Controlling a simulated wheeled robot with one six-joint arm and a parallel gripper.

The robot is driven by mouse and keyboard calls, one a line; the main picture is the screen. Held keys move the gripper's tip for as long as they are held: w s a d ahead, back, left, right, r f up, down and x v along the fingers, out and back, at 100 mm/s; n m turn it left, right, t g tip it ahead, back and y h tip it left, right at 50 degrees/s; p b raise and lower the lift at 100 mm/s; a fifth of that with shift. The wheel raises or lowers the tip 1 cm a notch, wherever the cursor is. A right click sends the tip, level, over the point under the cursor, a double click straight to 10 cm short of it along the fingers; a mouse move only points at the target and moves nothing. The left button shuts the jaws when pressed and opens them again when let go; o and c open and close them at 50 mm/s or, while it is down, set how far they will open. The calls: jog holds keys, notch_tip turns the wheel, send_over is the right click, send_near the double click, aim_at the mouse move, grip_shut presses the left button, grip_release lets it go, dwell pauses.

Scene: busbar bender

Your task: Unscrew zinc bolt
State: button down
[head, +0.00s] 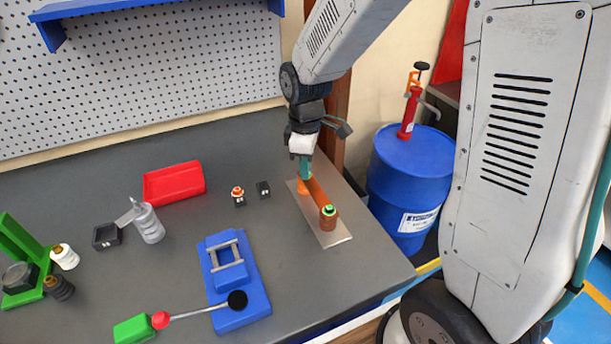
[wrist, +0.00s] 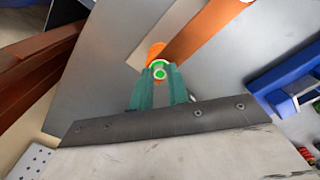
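A copper-coloured bar (head: 316,193) lies over a thin metal plate (head: 333,236) on the bench. At its near end stands a copper-coloured post (head: 328,223) topped by a dark bolt head with a green ring (head: 328,210). My gripper (head: 304,174) points down over the bar's far end, above an orange support (head: 303,187). In the wrist view, a pale bolt head with a green ring (wrist: 159,71) sits between the tips of the teal fingers. The fingers stand close on both sides of it; whether they press on it I cannot tell. The bolt's shank is hidden.
A blue device with a lever (head: 235,300), two small dark blocks (head: 264,189) and a red tray (head: 174,183) lie to the left. A blue drum (head: 410,170) with a red pump stands beyond the bench's right edge. A pegboard wall (head: 150,80) is behind.

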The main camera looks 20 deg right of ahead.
jog(key=n, duration=0.5)
jog(key=shift+n, duration=0.4)
jog(key=n, duration=0.5)
jog(key=shift+n, duration=0.3)
jog(key=shift+n, duration=0.4)
jog(key=n, duration=0.5)
